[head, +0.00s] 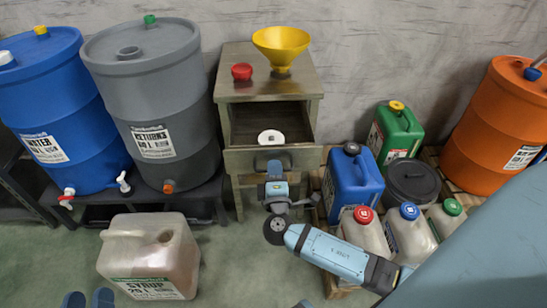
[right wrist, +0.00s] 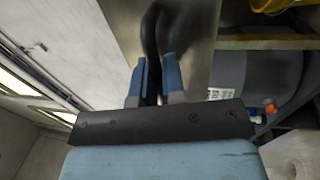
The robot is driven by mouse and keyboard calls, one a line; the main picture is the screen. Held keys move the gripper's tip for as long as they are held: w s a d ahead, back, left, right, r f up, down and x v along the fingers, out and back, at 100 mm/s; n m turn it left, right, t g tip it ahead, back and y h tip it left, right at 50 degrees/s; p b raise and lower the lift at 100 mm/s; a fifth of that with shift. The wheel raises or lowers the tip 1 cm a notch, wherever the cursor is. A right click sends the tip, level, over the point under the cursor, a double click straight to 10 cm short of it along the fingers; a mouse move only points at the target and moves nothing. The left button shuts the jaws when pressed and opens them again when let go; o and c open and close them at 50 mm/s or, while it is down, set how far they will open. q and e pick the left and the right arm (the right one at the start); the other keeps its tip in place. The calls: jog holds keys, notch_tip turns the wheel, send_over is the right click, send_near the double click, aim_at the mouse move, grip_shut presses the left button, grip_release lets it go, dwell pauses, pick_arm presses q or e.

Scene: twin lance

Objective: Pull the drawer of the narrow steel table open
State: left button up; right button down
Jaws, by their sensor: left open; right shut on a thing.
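The narrow steel table (head: 225,62) stands against the wall in the head view. Its drawer (head: 246,160) is out from the body, and a white round object (head: 271,137) with a dark centre lies inside. My right gripper (head: 275,170) is at the middle of the drawer front. In the right wrist view its blue fingers (right wrist: 157,80) are shut on a dark curved handle (right wrist: 152,32).
A yellow funnel (head: 281,45) and a red cap (head: 242,72) sit on the table top. A grey drum (head: 150,95) and blue drum (head: 55,100) stand left. A syrup jug (head: 150,258) is on the floor. A blue canister (head: 352,180) stands close right of my right arm.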

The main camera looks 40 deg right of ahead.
pick_arm(q)
jog(key=shift+r, duration=0.15)
pick_arm(e)
jog(key=shift+r+v, duration=0.15)
jog(key=shift+v, duration=0.55)
jog(key=shift+r+v, duration=0.1)
jog(key=shift+v, duration=0.65)
jog(key=c, duration=1.2)
grip_release()
pick_arm(q)
jog(key=shift+s+a, duration=0.15)
pick_arm(e)
jog(key=shift+f, duration=0.1)
